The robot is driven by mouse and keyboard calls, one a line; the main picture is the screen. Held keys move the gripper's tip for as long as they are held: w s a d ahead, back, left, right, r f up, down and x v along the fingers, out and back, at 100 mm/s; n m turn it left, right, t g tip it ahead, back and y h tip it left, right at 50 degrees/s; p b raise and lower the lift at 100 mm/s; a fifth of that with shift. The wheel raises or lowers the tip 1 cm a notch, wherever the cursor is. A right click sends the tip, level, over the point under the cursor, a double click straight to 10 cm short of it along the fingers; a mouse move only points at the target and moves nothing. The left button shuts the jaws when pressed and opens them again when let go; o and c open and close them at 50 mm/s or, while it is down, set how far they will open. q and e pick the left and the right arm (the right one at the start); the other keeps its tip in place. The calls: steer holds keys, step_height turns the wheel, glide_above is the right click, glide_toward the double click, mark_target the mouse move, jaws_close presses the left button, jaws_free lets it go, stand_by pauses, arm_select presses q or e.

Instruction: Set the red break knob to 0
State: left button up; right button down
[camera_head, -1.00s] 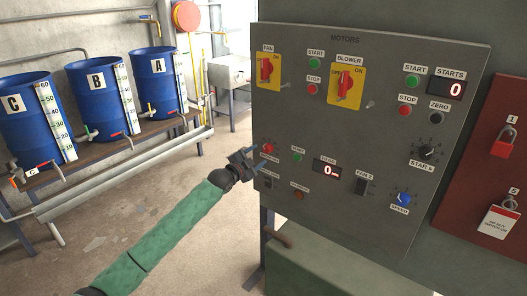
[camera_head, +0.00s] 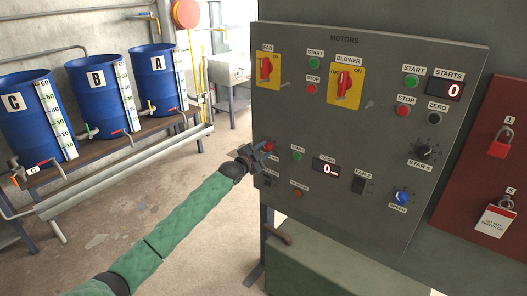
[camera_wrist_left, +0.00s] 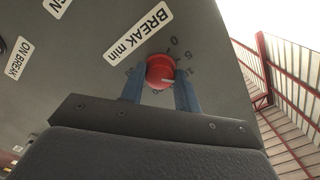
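The red break knob (camera_wrist_left: 159,72) is on the grey panel beside the "BREAK min" label (camera_wrist_left: 138,33) in the left wrist view. Its pale mark points right and slightly down, away from the 0 (camera_wrist_left: 174,42) at its upper right. My left gripper (camera_wrist_left: 161,88) has its two blue fingers on either side of the knob, looking open; contact is not clear. In the head view the knob (camera_head: 267,147) shows just past the tip of my left gripper (camera_head: 259,153), at the panel's lower left. My right gripper is in neither view.
The motors panel (camera_head: 375,130) carries other buttons, switches and displays close by, including a black switch (camera_head: 359,184) and a blue speed knob (camera_head: 402,197). Blue drums (camera_head: 155,80) stand on a rack at left. Floor between is clear.

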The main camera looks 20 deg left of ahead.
arm_select(q)
steer(key=shift+f+n, duration=0.1)
steer(key=shift+n, duration=0.3)
steer(key=shift+c, duration=0.2)
steer(key=n, duration=0.5)
steer(key=shift+n, duration=0.3)
steer(key=n, duration=0.2)
steer(key=shift+n, duration=0.4)
steer(key=n, duration=0.2)
steer(key=shift+n, duration=2.5)
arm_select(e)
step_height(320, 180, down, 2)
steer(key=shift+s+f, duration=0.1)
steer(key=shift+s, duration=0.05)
